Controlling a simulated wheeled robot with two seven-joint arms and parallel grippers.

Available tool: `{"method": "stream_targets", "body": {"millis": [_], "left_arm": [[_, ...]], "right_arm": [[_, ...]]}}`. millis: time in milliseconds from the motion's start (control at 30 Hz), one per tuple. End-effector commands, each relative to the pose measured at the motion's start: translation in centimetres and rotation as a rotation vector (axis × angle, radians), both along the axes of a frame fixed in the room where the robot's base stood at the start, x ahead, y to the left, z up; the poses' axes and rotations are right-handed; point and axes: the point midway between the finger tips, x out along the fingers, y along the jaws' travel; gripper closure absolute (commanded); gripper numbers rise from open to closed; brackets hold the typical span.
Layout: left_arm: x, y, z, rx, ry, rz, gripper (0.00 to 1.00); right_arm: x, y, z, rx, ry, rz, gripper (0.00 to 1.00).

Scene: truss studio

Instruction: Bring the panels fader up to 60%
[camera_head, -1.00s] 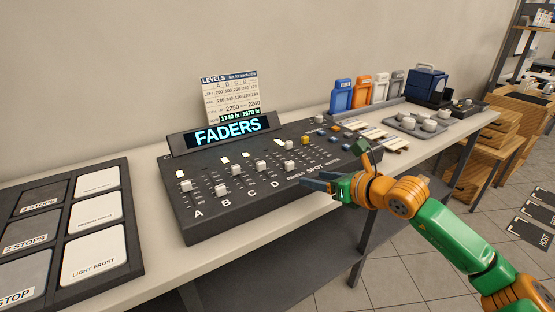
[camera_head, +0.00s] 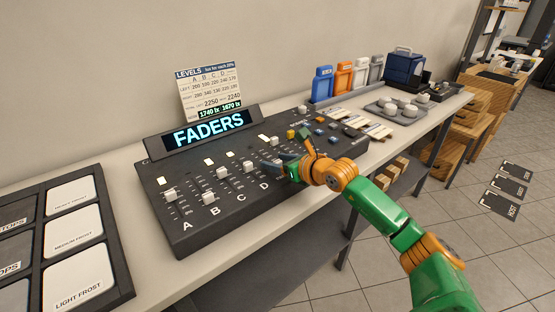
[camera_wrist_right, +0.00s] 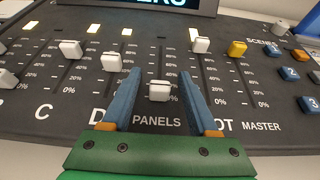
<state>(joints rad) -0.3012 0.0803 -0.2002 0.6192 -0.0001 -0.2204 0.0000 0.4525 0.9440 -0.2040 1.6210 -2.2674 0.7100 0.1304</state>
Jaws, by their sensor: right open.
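The lighting console (camera_head: 180,220) lies on the bench with its faders in a row. In the right wrist view the white panels fader cap (camera_wrist_right: 159,91) is low in its slot, just above the PANELS label (camera_wrist_right: 156,121). My right gripper (camera_wrist_right: 157,82) is open, with one blue finger on each side of this cap and gaps showing on both sides. In the head view my right gripper (camera_head: 277,163) reaches over the front of the console and hides the panels fader. My left gripper is in neither view.
Neighbouring white caps, the D fader (camera_wrist_right: 111,61) and the spot fader (camera_wrist_right: 201,45), and the yellow master cap (camera_wrist_right: 237,48) stand close by. A FADERS display (camera_head: 208,131) rises behind. Filter panels (camera_head: 75,240) lie left, and a tray of cups (camera_head: 398,112) stands right.

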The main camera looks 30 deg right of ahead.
Motion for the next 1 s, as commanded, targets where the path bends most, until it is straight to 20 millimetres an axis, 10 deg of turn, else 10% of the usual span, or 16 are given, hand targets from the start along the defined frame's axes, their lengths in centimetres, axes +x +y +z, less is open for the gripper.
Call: {"method": "stream_targets", "body": {"millis": [133,333,1000], "left_arm": [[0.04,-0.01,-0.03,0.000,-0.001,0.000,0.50],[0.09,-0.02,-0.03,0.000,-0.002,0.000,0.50],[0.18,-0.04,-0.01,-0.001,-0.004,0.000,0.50]], "right_arm": [[-0.02,-0.01,-0.02,0.000,0.000,0.000,0.45],[-0.04,-0.01,-0.02,0.001,0.000,0.000,0.99],[-0.05,-0.02,-0.02,0.001,0.001,0.000,1.00]]}}
